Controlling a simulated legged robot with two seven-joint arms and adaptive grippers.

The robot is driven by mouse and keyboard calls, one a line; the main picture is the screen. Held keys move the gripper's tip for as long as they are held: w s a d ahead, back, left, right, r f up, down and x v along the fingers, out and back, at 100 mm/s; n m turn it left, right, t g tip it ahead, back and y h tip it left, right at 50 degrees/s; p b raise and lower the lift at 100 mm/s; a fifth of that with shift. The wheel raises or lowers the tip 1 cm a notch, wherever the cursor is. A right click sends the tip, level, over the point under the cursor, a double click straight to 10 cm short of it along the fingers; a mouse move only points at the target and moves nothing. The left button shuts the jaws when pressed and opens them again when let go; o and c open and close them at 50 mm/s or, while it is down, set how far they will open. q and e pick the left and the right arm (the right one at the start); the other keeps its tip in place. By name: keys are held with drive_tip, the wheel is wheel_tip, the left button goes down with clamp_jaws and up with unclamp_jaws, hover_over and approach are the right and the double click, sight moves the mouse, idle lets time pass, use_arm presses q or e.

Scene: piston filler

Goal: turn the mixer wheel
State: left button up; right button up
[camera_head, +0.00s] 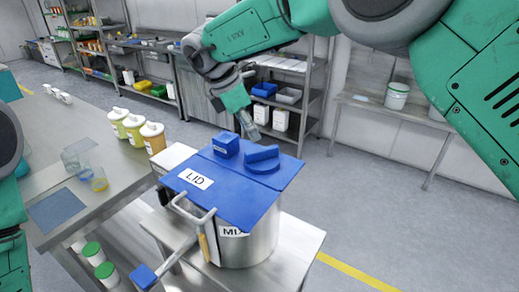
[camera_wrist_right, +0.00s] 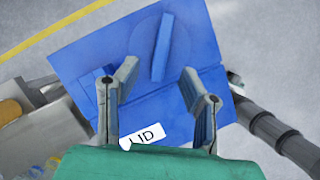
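The mixer is a metal pot (camera_head: 250,247) labelled "MIX", covered by a blue square lid (camera_head: 226,201) labelled "LID". On the lid sits a round blue wheel (camera_head: 263,160) with a raised bar across it. It also shows in the right wrist view (camera_wrist_right: 161,48), beyond the fingers. My right gripper (camera_head: 249,128) is above the lid's far side, fingers pointing down. In the right wrist view its two fingers (camera_wrist_right: 160,78) are apart with nothing between them. They look clear of the wheel. My left arm enters at the left edge; its gripper is out of view.
A blue block (camera_head: 226,144) stands on the lid beside the wheel. A metal handle (camera_head: 190,215) and a blue-ended lever (camera_head: 144,276) are at the mixer's near side. Bottles (camera_head: 133,128) and beakers stand on the left table (camera_head: 110,155). Open floor lies right.

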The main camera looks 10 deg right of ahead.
sight(261, 149)
drive_tip(key=p+x, duration=0.1)
drive_tip(key=x, duration=0.6)
drive_tip(key=shift+d+f, duration=0.15)
drive_tip(key=shift+f, duration=0.1)
drive_tip(key=shift+s, duration=0.1)
clamp_jaws()
